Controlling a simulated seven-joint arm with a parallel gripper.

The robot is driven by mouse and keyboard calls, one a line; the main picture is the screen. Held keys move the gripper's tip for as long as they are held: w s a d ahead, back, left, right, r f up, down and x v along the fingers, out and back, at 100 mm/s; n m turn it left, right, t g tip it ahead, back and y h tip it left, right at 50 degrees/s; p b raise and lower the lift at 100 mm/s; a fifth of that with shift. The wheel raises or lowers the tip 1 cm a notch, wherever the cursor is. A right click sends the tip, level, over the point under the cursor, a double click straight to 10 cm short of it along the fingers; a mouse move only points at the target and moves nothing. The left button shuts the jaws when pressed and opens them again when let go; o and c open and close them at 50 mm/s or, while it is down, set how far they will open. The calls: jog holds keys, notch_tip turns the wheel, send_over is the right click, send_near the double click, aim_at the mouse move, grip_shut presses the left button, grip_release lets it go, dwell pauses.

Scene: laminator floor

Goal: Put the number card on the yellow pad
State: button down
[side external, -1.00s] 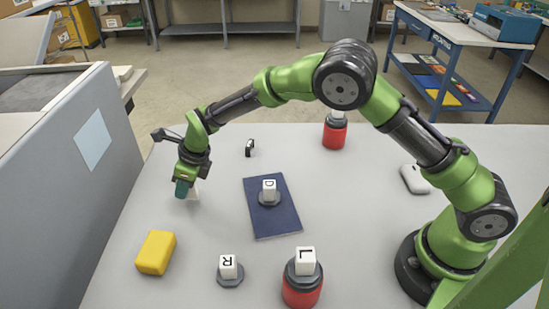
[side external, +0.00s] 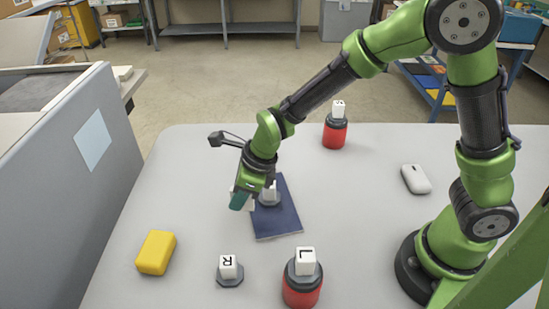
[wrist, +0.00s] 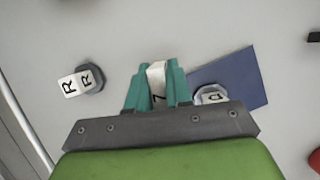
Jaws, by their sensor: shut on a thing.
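My gripper (side external: 240,199) is in the side view, pointing down near the left edge of a dark blue mat (side external: 279,222). In the wrist view its teal fingers (wrist: 157,88) are shut on a small white card (wrist: 156,70), which has a dark mark like a 7. In the side view the fingers mostly hide the card. The yellow pad (side external: 155,252) is a thick, rounded block lying at the front left of the table. It is apart from my gripper and out of the wrist view.
A white D block (side external: 269,188) on a dark base stands on the mat, close beside my gripper. An R block (side external: 228,266) and an L block (side external: 305,261) on a red holder stand in front. Another red holder (side external: 335,134) is behind; a white mouse (side external: 416,179) is right.

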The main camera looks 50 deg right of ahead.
jog(key=s+a+r+n+g+y, duration=0.1)
jog(key=s+a+r+n+g, duration=0.25)
jog(key=s+a+n, duration=0.4)
jog(key=n, duration=0.2)
send_over(144, 253)
jog(key=d, duration=0.2)
jog(key=shift+a+f, duration=0.2)
jog(key=shift+f, duration=0.3)
jog(key=shift+f+y, duration=0.3)
jog(key=shift+f, duration=1.45)
jog(key=shift+f, duration=0.1)
jog(key=c, duration=1)
grip_release()
jog(key=shift+c, duration=0.2)
